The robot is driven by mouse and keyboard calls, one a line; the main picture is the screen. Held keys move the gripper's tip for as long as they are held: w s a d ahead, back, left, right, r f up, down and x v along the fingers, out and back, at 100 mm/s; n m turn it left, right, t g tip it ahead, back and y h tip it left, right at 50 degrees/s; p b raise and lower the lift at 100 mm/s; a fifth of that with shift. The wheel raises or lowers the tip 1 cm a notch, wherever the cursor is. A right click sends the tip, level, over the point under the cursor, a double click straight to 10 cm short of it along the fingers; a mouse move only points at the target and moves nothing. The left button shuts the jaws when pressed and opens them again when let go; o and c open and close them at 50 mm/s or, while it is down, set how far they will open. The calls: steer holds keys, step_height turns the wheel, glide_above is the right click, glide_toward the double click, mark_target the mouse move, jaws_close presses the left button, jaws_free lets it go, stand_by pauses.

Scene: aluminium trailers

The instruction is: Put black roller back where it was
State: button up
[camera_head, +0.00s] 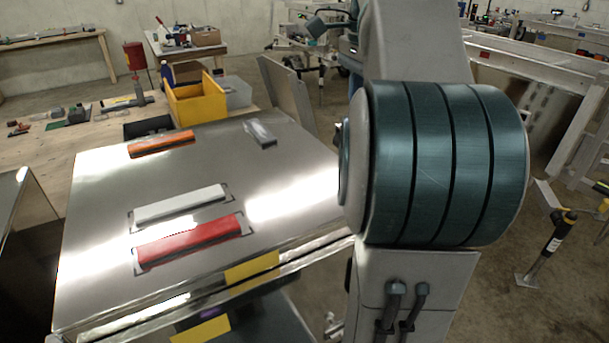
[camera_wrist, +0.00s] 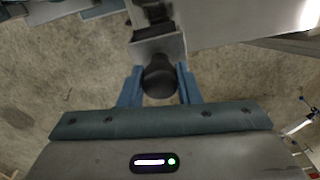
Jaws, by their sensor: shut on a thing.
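In the wrist view, the two blue fingers of my gripper (camera_wrist: 160,88) are closed on a dark rounded black piece, which I take to be the black roller (camera_wrist: 160,75). A grey metal block and more dark parts show just beyond it, and I cannot tell whether they belong to it. The floor shows below and around it. In the head view, my arm fills the right of centre, and neither my gripper nor the roller can be made out.
A shiny metal top (camera_head: 100,215) carries an orange-handled tool (camera_head: 161,142), a white block (camera_head: 180,204), a red block (camera_head: 190,238) and a small grey piece (camera_head: 260,133). Behind it, a yellow bin (camera_head: 198,103) stands on a wooden table (camera_head: 50,153). Pale frames stand at right.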

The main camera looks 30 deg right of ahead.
steer(key=shift+w+a+f+p, duration=0.25)
steer(key=shift+w+a+f, duration=0.8)
steer(key=shift+w+f, duration=0.65)
steer(key=shift+w+a+f+p, duration=0.2)
steer(key=shift+w+a+f, duration=0.9)
steer(key=shift+w+f, duration=0.6)
steer(key=shift+w+a+f+p, duration=0.25)
steer(key=shift+w+a+f, duration=0.95)
steer(key=shift+f, duration=0.8)
steer(key=shift+w+d, duration=0.1)
steer(key=shift+d, duration=0.05)
steer(key=shift+f+b, duration=0.3)
steer(key=shift+f, duration=0.45)
jaws_close()
steer(key=o, duration=0.6)
jaws_free()
steer(key=shift+c, duration=0.2)
steer(key=o, duration=0.4)
steer(key=shift+r, duration=0.1)
